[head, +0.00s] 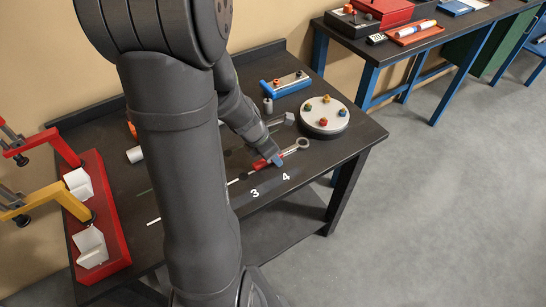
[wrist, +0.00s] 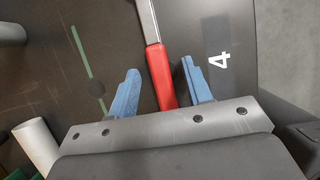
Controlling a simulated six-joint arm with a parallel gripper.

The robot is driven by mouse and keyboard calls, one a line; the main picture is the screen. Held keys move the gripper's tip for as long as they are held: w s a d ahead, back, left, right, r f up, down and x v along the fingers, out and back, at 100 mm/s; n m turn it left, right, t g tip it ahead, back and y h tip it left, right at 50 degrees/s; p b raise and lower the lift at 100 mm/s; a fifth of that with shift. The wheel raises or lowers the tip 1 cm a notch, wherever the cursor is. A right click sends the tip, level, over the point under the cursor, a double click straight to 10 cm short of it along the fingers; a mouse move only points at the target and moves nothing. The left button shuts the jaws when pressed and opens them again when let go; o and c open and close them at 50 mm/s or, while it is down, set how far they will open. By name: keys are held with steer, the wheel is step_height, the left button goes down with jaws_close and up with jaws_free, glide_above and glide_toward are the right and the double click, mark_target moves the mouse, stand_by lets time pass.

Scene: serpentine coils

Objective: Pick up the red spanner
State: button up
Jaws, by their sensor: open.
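The red spanner lies on the dark workbench. In the wrist view its red handle (wrist: 160,75) lies between my gripper's two blue fingers, and its grey metal shank runs up out of the picture. My gripper (wrist: 157,82) is open, with a gap on each side of the handle. In the head view my gripper (head: 276,161) is over the red handle (head: 290,152), and the spanner's grey ring end (head: 303,143) shows to the upper right. My gripper's base hides the near end of the handle in the wrist view.
A round turntable with coloured knobs (head: 324,116) and a blue block (head: 285,84) stand at the back right of the bench. A red rack with white holders (head: 98,215) stands at the left. A white cylinder (wrist: 36,142) lies left of my gripper. White numbers mark the bench front.

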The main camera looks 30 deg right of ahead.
steer(key=shift+f, duration=0.15)
jaws_close()
